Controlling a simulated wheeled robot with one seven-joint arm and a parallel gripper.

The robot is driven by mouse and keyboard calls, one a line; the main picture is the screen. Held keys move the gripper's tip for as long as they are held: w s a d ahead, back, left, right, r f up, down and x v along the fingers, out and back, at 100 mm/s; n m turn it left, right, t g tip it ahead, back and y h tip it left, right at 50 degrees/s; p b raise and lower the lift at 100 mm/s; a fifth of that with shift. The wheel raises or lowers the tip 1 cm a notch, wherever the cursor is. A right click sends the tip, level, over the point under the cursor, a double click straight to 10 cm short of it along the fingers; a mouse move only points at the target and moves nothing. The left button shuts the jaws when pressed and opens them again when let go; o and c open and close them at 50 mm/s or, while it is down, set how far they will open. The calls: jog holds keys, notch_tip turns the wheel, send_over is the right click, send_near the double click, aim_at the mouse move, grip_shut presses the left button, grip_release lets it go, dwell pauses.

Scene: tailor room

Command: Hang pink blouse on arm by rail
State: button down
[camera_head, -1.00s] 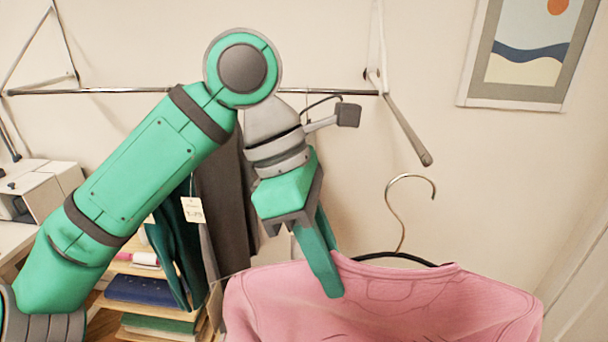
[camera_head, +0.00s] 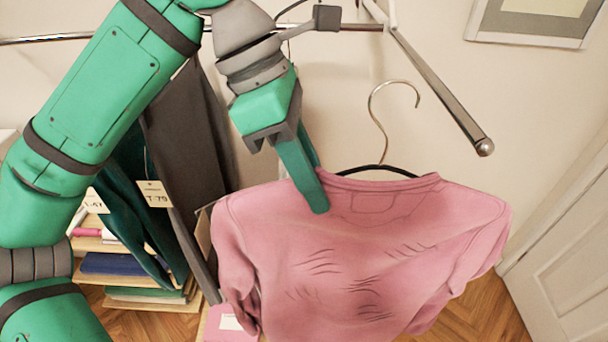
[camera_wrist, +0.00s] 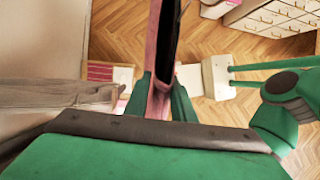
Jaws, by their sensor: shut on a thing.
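The pink blouse (camera_head: 350,250) hangs on a hanger with a metal hook (camera_head: 381,122) that stands up free above the collar. My gripper (camera_head: 312,195) is shut on the blouse at its left shoulder near the neck. In the wrist view the blouse (camera_wrist: 160,100) shows edge-on between the fingers. The arm by the rail (camera_head: 440,88) is a grey bar with a round end knob, sloping out from the wall at upper right. The hook is below and left of this arm, apart from it in the picture.
The metal rail (camera_head: 40,40) runs along the wall, with dark trousers (camera_head: 190,130) and a teal garment (camera_head: 135,230) hanging at left. Folded cloth lies on shelves (camera_head: 150,290) below. A white door (camera_head: 565,270) is at right. A framed picture (camera_head: 535,25) hangs above.

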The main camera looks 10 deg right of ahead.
aim_at(371, 193)
jog(key=shift+s+d, duration=0.3)
jog(key=shift+d, duration=0.95)
jog(key=shift+s+d, duration=0.35)
jog(key=shift+d, duration=0.85)
jog(key=shift+s+d, duration=0.3)
jog(key=shift+d, duration=1.1)
jog(key=shift+f, duration=1)
jog(key=c, duration=1.4)
grip_release()
